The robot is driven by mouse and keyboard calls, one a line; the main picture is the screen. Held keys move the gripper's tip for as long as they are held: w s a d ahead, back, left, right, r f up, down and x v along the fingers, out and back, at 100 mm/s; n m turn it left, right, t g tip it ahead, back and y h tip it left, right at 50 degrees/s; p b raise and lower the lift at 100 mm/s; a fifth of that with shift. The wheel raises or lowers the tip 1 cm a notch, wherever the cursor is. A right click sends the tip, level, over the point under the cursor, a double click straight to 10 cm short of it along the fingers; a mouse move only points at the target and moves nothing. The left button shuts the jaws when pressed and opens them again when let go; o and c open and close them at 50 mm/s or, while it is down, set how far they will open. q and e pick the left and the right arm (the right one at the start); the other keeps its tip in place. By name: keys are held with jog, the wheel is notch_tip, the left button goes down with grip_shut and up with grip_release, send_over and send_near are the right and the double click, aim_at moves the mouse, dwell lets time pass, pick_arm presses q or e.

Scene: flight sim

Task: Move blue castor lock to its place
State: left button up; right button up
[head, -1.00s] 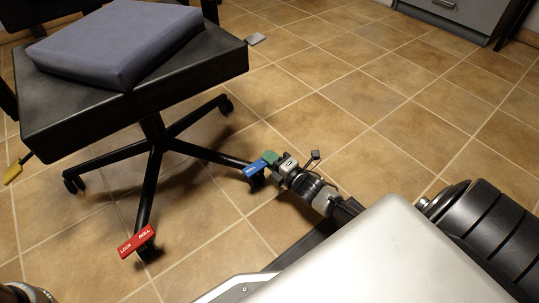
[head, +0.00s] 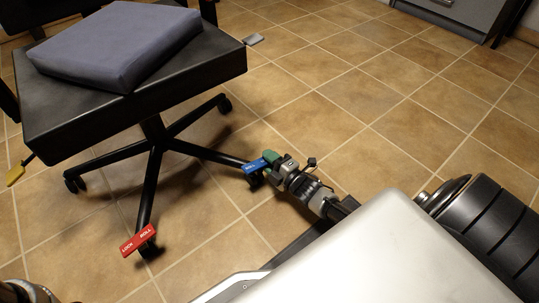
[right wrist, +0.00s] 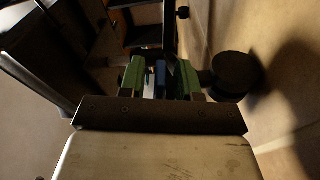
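The blue castor lock (head: 256,166) is a small flat tag at the end of the chair-base leg that points right in the head view. My right gripper (head: 268,159), with green fingertips, is at its right end. In the right wrist view the blue lock (right wrist: 160,72) shows between the two green fingers (right wrist: 160,80), which stand apart with narrow gaps beside it. The gripper looks open around the lock. Contact cannot be told.
A red lock (head: 138,241) marked LOCK and ROLL sits on the front castor. A yellow tag (head: 15,175) is at the far left. The black chair seat (head: 190,85) carries a grey cushion (head: 118,42). Tiled floor (head: 400,100) is clear to the right; a grey cabinet (head: 455,12) stands behind.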

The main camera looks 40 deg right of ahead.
jog(key=shift+n, duration=0.3)
jog(key=n+b, duration=0.1)
jog(key=n, duration=0.1)
jog(key=r+n+b, duration=0.1)
jog(key=shift+n+g+b, duration=0.3)
jog(key=shift+n, duration=0.1)
jog(key=r+p+v, duration=0.2)
jog(key=p+v, duration=0.6)
jog(key=v, duration=0.3)
jog(key=s+a+r+m+g+h+p, duration=0.1)
jog(key=s+r+m+g+p, duration=0.4)
jog(key=p, duration=1.3)
jog(key=s+a+r+m+g+h+p, duration=0.2)
jog(key=s+m+p, duration=0.6)
jog(key=p, duration=1.1)
jog(key=shift+s+a+r+m+g+h, duration=0.3)
jog(key=shift+s+a+r+g, duration=0.65)
jog(key=shift+s+r+g, duration=1.05)
jog(key=shift+s+t, duration=0.3)
jog(key=shift+s, duration=0.1)
